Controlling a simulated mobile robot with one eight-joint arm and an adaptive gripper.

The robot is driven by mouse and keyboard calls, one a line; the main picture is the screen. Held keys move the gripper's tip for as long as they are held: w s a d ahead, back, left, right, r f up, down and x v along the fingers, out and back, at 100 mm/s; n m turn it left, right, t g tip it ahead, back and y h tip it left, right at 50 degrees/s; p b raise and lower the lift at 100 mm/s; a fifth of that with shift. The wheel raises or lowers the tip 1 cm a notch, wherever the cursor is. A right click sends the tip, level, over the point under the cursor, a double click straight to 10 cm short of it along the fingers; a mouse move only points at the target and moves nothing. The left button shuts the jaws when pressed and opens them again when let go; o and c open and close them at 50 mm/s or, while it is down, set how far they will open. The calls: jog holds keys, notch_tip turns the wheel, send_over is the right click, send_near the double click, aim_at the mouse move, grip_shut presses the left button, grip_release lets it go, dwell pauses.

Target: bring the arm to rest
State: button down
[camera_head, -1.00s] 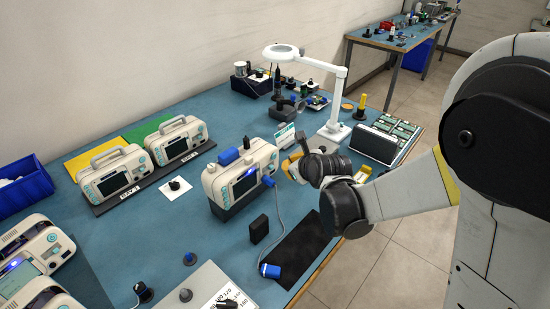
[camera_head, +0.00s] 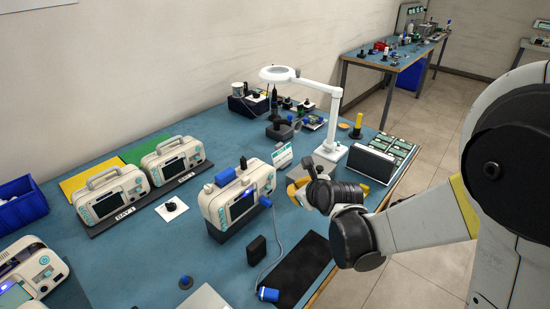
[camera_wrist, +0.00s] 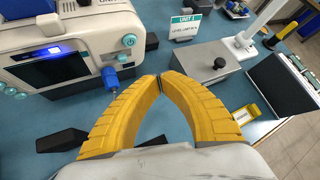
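My gripper (camera_head: 293,191) hangs over the blue bench to the right of a white monitor (camera_head: 240,198). In the wrist view, its two yellow fingers (camera_wrist: 160,80) curve inward and meet at the tips. Nothing shows between them, so the gripper is shut and empty. The monitor (camera_wrist: 60,45) stands at the upper left of the wrist view, with a blue connector (camera_wrist: 110,78) at its side. My arm reaches in from the right with its wrist bent.
A magnifier lamp (camera_head: 327,110), a dark-topped box (camera_head: 371,162) and green boards (camera_head: 395,146) stand beyond the gripper. A black mat (camera_head: 302,262) lies near the bench's front edge. Two monitors stand on a dark base (camera_head: 150,197) at left. Open floor lies to the right.

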jog(key=s+d+r+n+g+h, duration=0.1)
jog(key=s+d+r+n, duration=0.2)
jog(key=s+d+n, duration=0.2)
jog(key=s+d+r+n+g+h, duration=0.1)
jog(key=s+d+n, duration=0.4)
jog(key=s+n, duration=0.7)
jog(key=s+d+r+n+g+h, duration=0.1)
jog(key=s+d+r+n, duration=0.3)
jog(key=s+n, duration=0.5)
jog(key=shift+s+d+r+n+h, duration=0.3)
jog(key=shift+d+n+h, duration=0.25)
jog(key=shift+d, duration=0.4)
